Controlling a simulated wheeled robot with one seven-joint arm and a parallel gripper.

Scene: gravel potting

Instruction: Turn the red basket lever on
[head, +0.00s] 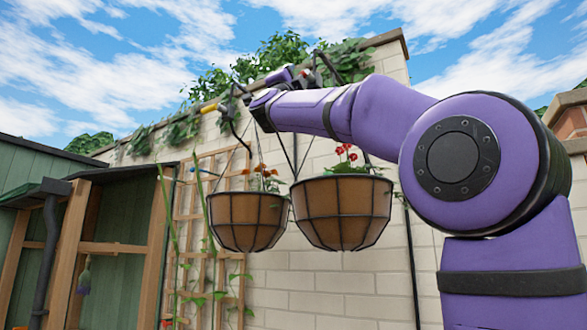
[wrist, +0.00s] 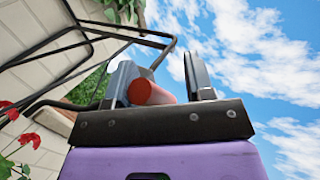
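The red basket lever's handle (wrist: 152,92) shows in the wrist view as a short red cylinder, end toward the camera. It lies between the two fingers of my gripper (wrist: 162,80), nearer the left finger, with a gap to the right finger. The fingers stand apart. In the head view my gripper (head: 306,72) is up by the wall top, above the right hanging basket (head: 343,212) with red flowers. The red handle cannot be made out clearly there. Whether a finger touches the handle cannot be told.
A second hanging basket (head: 247,222) with orange flowers hangs at left, with a yellow-handled lever (head: 208,109) above it. Dark metal bars (wrist: 75,50) run close beside my gripper. The pale brick wall (head: 310,290) and trellis (head: 207,230) stand behind. Open sky lies right of my fingers.

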